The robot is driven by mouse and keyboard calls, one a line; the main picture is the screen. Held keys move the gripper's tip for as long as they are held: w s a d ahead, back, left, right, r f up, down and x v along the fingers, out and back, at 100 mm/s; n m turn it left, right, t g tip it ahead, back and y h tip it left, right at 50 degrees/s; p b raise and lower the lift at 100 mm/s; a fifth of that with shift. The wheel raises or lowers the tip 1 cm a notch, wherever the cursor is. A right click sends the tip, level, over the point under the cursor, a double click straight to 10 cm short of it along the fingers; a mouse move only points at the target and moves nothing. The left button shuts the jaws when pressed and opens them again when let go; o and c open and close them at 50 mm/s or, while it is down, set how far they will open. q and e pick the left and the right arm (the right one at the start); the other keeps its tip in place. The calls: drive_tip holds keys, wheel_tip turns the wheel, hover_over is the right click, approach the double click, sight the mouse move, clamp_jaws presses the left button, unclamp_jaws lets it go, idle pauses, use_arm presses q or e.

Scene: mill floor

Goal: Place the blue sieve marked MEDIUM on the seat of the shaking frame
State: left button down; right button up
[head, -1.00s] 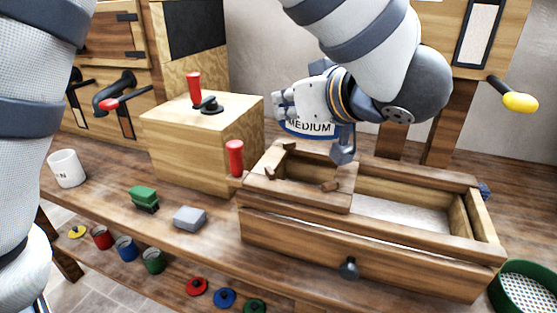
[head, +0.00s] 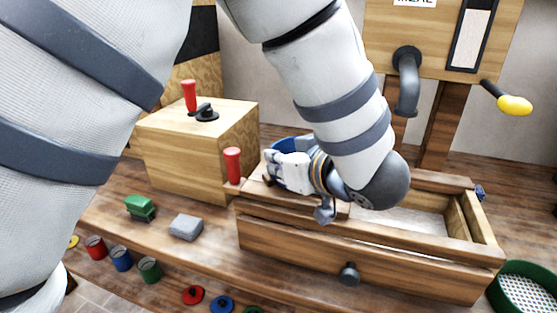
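The blue sieve (head: 286,144) shows as a blue rim just behind my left gripper (head: 284,170), low over the left part of the shaking frame (head: 300,243). Its MEDIUM label is hidden now. My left gripper looks shut on the sieve's near side, though its fingertips are partly hidden. The seat (head: 258,189) is the wooden board with small corner blocks at the left of the frame. The gripper and sieve cover most of it, so I cannot tell whether the sieve touches it. My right gripper is out of view.
A wooden box with red handles (head: 190,150) stands close left of the frame. A green sieve (head: 525,290) is at bottom right. A yellow-knobbed lever (head: 512,104) sticks out upper right.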

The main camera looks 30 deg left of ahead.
use_arm(q)
drive_tip(key=c, duration=1.8)
unclamp_jaws()
drive_tip(key=shift+f, duration=0.1)
drive_tip(key=shift+d+r, duration=0.2)
drive_tip(key=shift+r, duration=0.05)
drive_tip(key=v, duration=1.1)
drive_tip(key=shift+s+d, duration=0.2)
drive_tip(key=shift+d, duration=0.05)
